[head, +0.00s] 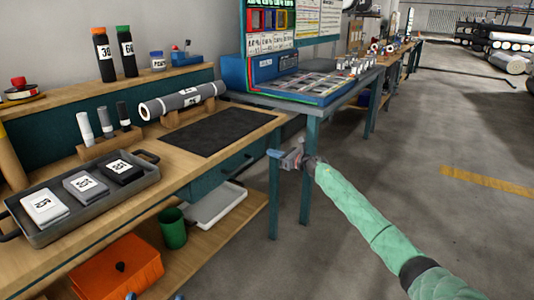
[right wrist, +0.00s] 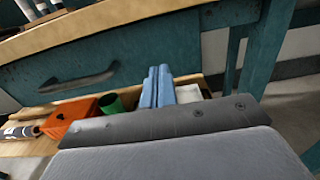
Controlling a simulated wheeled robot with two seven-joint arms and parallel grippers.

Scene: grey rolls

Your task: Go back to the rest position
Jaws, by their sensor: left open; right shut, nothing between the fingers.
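My right gripper (head: 276,154) reaches in from the lower right on its green-sleeved arm. It hangs in the air beside the right front corner of the workbench and is apart from everything. In the right wrist view its blue fingers (right wrist: 158,87) are together with nothing between them. Only the fingertips of my left gripper (head: 154,297) show, at the bottom edge of the head view. They are apart and in front of the bench's lower shelf. The rest of the left gripper is hidden.
The workbench (head: 185,165) carries a grey roll (head: 183,101) on a wooden stand, a black mat (head: 215,131) and a tray (head: 142,185) with several labelled blocks. Below are an orange bin (head: 115,270) and a green cup (head: 173,228). The floor at right is open.

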